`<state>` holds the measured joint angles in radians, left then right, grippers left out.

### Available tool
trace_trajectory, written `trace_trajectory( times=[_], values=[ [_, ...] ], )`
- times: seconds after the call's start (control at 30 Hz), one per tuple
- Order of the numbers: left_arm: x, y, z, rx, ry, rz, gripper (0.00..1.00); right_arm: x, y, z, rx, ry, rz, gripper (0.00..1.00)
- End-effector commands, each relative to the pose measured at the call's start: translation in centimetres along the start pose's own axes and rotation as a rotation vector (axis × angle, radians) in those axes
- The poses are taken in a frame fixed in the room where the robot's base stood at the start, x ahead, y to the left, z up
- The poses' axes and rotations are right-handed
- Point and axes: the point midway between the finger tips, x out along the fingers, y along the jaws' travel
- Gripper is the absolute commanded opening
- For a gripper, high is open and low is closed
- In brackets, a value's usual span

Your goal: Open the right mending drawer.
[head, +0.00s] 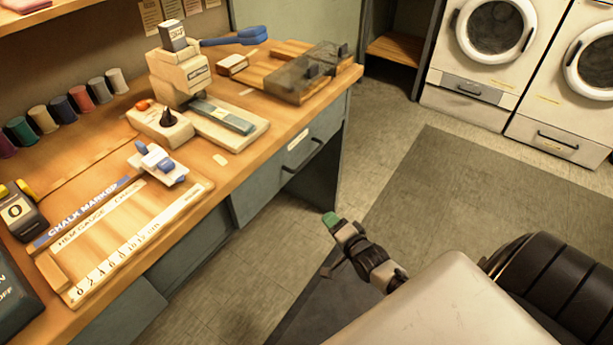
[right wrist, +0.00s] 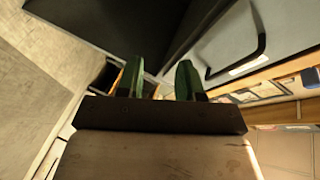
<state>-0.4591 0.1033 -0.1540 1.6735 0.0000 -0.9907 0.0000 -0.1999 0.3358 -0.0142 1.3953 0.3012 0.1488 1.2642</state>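The right mending drawer (head: 312,128) is a grey-blue front under the right end of the wooden workbench, and looks shut. Its dark bar handle (head: 301,156) runs across the front. In the right wrist view, a grey front (right wrist: 228,40) with a black handle (right wrist: 262,48) and a pale label lies to the upper right of the fingers. My right gripper (head: 332,219) is in front of and below the drawer, apart from the handle. Its green-tipped fingers (right wrist: 158,80) stand apart with nothing between them. My left gripper is not in view.
A dark mat (head: 450,200) lies on the floor. Two white washers (head: 495,30) stand at the back right. Floor before the drawer is clear.

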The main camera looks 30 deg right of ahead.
Motion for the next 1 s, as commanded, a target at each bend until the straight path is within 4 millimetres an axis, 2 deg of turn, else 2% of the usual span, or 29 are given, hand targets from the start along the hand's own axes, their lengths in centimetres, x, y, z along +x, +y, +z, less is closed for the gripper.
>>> trace_trajectory(
  times=[0.03, 0.13, 0.2, 0.3, 0.47, 0.8, 1.0],
  values=[
    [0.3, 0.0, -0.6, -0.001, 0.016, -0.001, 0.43, 1.1, -1.3, -1.0, 0.084, 0.023, -0.091, 0.37],
    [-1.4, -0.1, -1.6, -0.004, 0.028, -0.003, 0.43, 1.7, -5.4, -2.9, 0.244, 0.037, -0.238, 0.37],
    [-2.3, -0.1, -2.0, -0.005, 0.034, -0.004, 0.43, 1.7, -7.5, -3.8, 0.323, 0.035, -0.312, 0.37],
    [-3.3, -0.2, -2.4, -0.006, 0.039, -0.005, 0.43, 1.6, -9.4, -4.6, 0.394, 0.026, -0.376, 0.37],
    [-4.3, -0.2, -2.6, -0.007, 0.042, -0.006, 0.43, 2.3, -10.7, -5.0, 0.426, 0.021, -0.405, 0.37],
    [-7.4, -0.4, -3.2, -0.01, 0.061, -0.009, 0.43, 7.9, -12.8, -5.6, 0.422, 0.022, -0.402, 0.37],
    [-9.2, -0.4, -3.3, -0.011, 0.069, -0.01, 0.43, 10.4, -13.8, -5.8, 0.422, 0.022, -0.4, 0.37]
  ],
)
